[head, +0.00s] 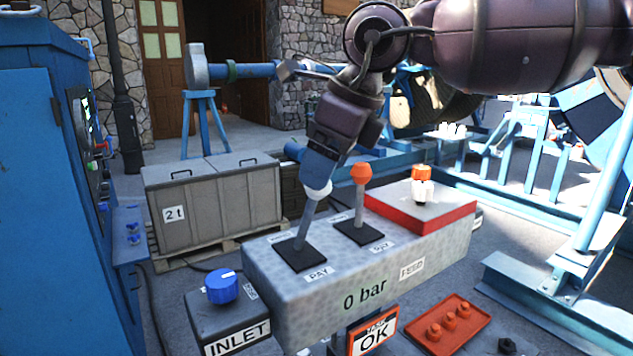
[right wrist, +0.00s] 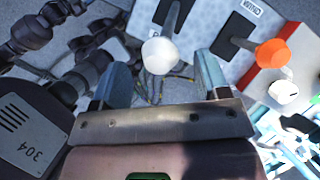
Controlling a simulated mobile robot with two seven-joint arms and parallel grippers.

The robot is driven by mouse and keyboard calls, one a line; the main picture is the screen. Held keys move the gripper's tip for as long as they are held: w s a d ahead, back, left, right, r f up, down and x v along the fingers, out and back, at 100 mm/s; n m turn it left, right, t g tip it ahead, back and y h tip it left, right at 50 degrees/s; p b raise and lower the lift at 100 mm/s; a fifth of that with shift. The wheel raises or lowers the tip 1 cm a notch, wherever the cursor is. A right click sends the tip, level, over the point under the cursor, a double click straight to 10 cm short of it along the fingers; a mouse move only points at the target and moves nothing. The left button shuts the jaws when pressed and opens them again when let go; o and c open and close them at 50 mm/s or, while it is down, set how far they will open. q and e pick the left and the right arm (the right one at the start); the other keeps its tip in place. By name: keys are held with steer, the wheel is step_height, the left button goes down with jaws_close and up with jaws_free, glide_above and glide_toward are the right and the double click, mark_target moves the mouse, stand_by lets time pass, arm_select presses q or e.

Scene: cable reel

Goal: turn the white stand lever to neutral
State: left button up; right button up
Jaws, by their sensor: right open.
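The white stand lever (head: 309,222) rises from a black plate on top of the grey control stand (head: 355,285). Its shaft leans away, up and to the right in the head view, from the end labelled PAY. Its white knob (head: 320,190) sits just below my right gripper (head: 311,174). In the right wrist view the knob (right wrist: 159,57) shows between the two blue fingertips of the open right gripper (right wrist: 161,66), with a gap on each side. Whether it lies fully between the fingers in depth is hard to tell. My left gripper is not in view.
An orange-knobbed lever (head: 361,174) stands close right of the white one, nearly upright. A red-edged box (head: 420,209) with an orange-topped button is farther right. A blue INLET knob (head: 222,287) is at front left. A blue cabinet (head: 50,190) stands at left.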

mark_target(308, 216)
steer(key=shift+x, duration=1.2)
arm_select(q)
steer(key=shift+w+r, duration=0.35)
arm_select(e)
steer(key=shift+x, duration=0.75)
